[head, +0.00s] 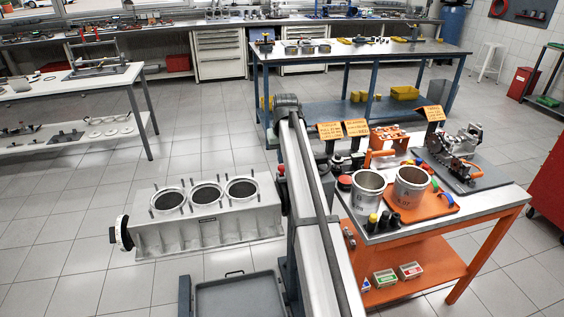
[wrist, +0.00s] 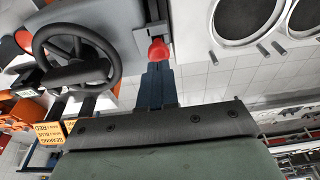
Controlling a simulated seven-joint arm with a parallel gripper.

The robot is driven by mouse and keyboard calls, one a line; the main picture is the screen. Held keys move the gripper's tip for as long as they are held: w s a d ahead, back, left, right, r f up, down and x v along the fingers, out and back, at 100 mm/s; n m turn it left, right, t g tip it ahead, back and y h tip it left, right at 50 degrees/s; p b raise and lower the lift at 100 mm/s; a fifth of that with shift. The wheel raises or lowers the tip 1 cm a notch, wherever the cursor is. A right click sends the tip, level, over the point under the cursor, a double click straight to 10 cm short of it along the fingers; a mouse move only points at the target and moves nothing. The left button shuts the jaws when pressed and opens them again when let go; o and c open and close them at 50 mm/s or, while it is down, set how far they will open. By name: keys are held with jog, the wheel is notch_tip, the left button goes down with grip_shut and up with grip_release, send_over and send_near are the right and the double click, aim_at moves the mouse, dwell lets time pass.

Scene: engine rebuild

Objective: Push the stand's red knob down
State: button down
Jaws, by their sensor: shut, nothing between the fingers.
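The stand's red knob (wrist: 158,50) is in the wrist view, on a grey bracket beside the engine block. In the head view the red knob (head: 281,169) shows just left of my arm. My gripper (wrist: 158,68) has its dark fingers shut and empty, with the tips right at the knob. I cannot tell whether they touch it. In the head view my arm hides the gripper and most of the stand near the knob.
The engine block (head: 207,218) with open bores stands left of my arm. A black handwheel (wrist: 76,56) is close beside the knob. The orange-framed bench (head: 478,211) with cylinder liners is on the right. A grey tray (head: 238,295) lies in front.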

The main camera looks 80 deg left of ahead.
aim_at(282, 167)
jog(key=shift+r, duration=0.1)
notch_tip(282, 167, up, 7)
dwell(1.1)
dwell(0.5)
